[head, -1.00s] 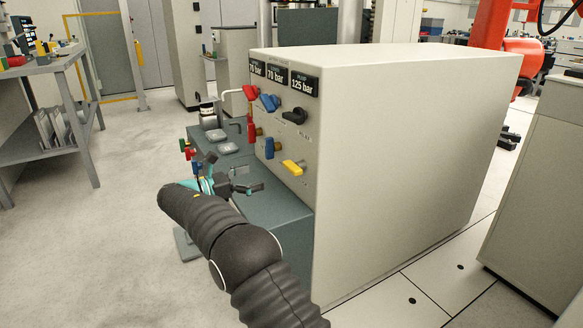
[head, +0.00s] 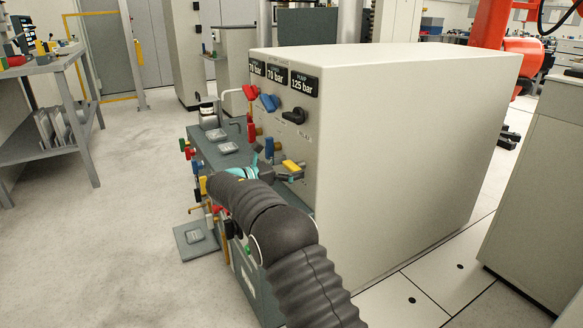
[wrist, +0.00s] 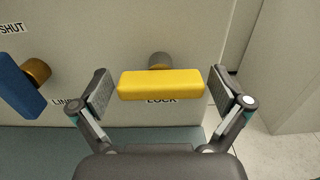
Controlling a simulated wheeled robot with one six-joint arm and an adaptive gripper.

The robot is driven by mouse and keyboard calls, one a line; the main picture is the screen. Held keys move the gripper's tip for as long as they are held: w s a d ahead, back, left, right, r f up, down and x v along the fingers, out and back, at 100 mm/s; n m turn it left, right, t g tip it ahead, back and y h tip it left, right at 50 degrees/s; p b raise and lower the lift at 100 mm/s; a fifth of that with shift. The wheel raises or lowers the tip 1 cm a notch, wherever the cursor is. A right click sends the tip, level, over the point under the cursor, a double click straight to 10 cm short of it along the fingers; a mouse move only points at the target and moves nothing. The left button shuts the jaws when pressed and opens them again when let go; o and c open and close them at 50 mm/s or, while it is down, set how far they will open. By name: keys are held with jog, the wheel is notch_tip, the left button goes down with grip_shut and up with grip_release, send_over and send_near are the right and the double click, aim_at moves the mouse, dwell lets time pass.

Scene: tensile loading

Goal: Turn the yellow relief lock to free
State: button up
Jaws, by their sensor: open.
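The yellow relief lock (wrist: 160,85) is a bar handle on a round metal stem, set on the pale panel above a label reading LOCK. In the wrist view the bar lies level, side to side. My gripper (wrist: 168,98) is open, with one finger near each end of the bar and a gap on both sides. In the head view the yellow lock (head: 293,166) shows low on the panel's front face, with my gripper (head: 284,172) right at it and partly hidden by my arm.
A blue handle (wrist: 22,86) on a brass stem is left of the lock. Red (head: 250,92), blue (head: 269,102) and black (head: 294,116) knobs sit higher on the panel, under pressure displays. A grey-green bench (head: 209,148) adjoins the panel's foot.

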jog(key=c, duration=1)
jog(key=shift+m, duration=0.3)
jog(key=m+b, duration=0.2)
jog(key=m, duration=0.1)
jog(key=shift+s+f+m, duration=0.1)
jog(key=shift+f+m, duration=0.05)
jog(key=shift+m, duration=0.15)
jog(key=m+b, duration=0.3)
jog(key=m, duration=0.1)
jog(key=shift+d+f+m, duration=0.1)
jog(key=shift+m, duration=0.2)
jog(key=m+b, duration=0.3)
jog(key=m, duration=0.2)
jog(key=shift+s+f+b, duration=0.1)
jog(key=shift+b, duration=0.3)
jog(key=shift+m+b, duration=1.25)
jog(key=shift+m, duration=0.75)
